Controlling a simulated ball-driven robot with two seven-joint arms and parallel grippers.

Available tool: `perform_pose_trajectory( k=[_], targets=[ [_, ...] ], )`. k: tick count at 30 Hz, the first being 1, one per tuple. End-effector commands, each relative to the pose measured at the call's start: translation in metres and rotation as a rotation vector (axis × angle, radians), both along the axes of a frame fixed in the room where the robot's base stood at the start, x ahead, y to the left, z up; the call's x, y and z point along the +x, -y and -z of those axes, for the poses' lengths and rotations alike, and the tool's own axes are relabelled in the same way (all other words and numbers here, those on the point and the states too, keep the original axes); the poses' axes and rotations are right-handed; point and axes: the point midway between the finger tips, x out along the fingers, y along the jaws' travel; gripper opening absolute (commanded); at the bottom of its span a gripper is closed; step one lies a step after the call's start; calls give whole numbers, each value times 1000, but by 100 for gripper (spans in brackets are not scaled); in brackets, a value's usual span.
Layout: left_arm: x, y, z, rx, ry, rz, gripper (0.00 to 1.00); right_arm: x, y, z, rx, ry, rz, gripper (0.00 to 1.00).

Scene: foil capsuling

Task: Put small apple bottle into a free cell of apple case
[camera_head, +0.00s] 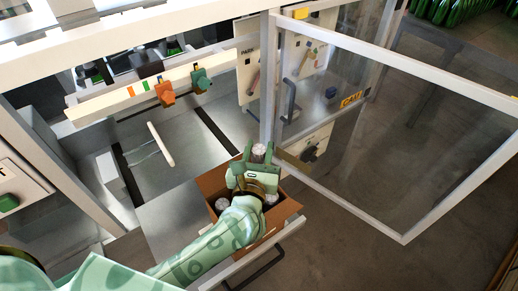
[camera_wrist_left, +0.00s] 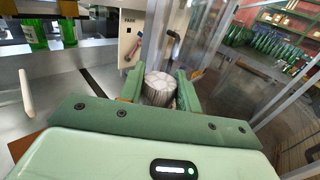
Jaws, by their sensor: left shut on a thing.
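My left gripper (camera_head: 254,168) is above the far part of an open brown cardboard case (camera_head: 290,209). It is shut on a bottle with a pale grey, wrinkled foil top (camera_head: 259,149). In the left wrist view this top (camera_wrist_left: 160,88) sits between the two green fingers, and the bottle's body is hidden by the gripper. Other foil-topped bottles stand in the case, one at its left (camera_head: 222,204) and one at its right (camera_head: 271,198). My forearm covers much of the case, so its cells cannot be made out. My right gripper is not in view.
A framed clear door (camera_head: 350,130) stands open to the right of the case. A metal worktop (camera_head: 185,150) with a white bar handle (camera_head: 160,144) lies to the left. Orange (camera_head: 167,92) and green (camera_head: 201,80) fittings hang from a rail behind it.

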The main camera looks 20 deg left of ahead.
Motion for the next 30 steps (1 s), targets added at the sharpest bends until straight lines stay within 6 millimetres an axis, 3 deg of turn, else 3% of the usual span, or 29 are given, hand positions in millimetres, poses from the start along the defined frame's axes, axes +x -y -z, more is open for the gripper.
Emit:
perform_pose_trajectory(
  k=[30],
  targets=[
    [0, 0, 25, -1, 2, 0, 0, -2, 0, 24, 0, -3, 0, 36]
  ],
)
